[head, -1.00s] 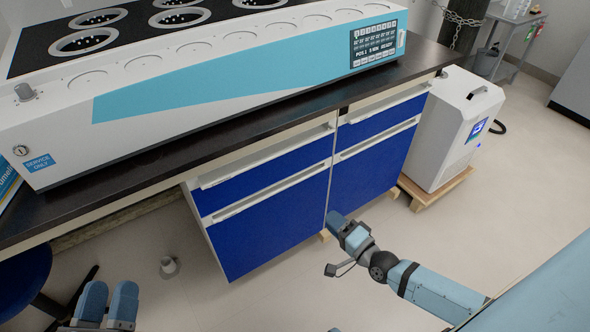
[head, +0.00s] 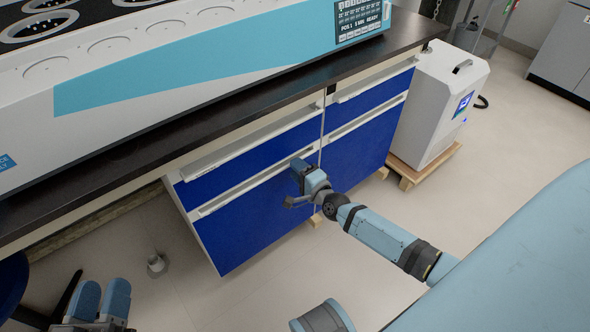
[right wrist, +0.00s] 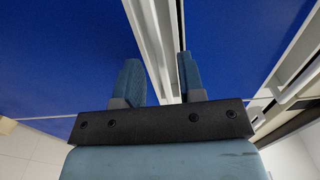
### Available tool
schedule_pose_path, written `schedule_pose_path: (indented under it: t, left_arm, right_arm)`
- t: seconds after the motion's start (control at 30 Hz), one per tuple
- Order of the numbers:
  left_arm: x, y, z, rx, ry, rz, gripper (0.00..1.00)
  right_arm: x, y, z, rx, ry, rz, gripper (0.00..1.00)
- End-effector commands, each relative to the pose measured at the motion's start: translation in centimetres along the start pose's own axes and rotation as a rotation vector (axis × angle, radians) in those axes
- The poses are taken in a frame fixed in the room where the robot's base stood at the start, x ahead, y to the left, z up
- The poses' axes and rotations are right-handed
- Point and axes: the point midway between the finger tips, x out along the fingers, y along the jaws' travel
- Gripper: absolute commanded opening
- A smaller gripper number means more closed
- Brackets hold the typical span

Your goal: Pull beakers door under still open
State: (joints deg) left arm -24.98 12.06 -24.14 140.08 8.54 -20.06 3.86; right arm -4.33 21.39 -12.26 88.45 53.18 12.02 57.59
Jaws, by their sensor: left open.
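A bench cabinet has two blue columns, each with a white-railed drawer above a taller blue door. The left lower door (head: 262,222) has a white handle rail (head: 245,190) along its top and appears closed. I cannot read any label naming beakers. My right gripper (head: 298,165) is at the right part of this rail. In the right wrist view the white rail (right wrist: 152,40) runs between the two spread fingers (right wrist: 158,78); contact cannot be told. My left gripper (head: 102,298) is open and empty over the floor at the lower left.
A large white and teal machine (head: 200,60) stands on the black countertop (head: 150,145). A white unit (head: 432,105) sits on a wooden pallet (head: 408,178) right of the cabinet. A small cup-like object (head: 156,264) is on the floor. The floor before the cabinet is mostly clear.

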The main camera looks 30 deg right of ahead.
Motion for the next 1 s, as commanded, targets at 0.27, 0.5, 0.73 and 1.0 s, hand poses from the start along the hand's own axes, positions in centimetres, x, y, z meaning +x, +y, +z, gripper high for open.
schedule_pose_path:
  t: [0.27, 0.5, 0.73, 1.0]
  left_arm:
    - [0.03, -0.08, 0.47, 0.000, -0.016, 0.001, 0.43]
    - [0.05, -0.06, 0.40, 0.000, -0.014, 0.002, 0.43]
    - [0.05, -0.06, 0.38, 0.000, -0.013, 0.002, 0.43]
    - [0.09, 0.03, -0.25, 0.001, -0.001, 0.001, 0.43]
  right_arm:
    - [1.27, -0.02, 0.04, 0.000, 0.000, 0.000, 0.36]
    - [1.24, -0.03, 0.03, 0.000, 0.000, 0.000, 0.22]
    - [1.23, -0.03, 0.03, -0.001, 0.000, 0.000, 0.00]
    - [0.86, -0.16, 0.01, 0.000, 0.011, 0.000, 0.00]
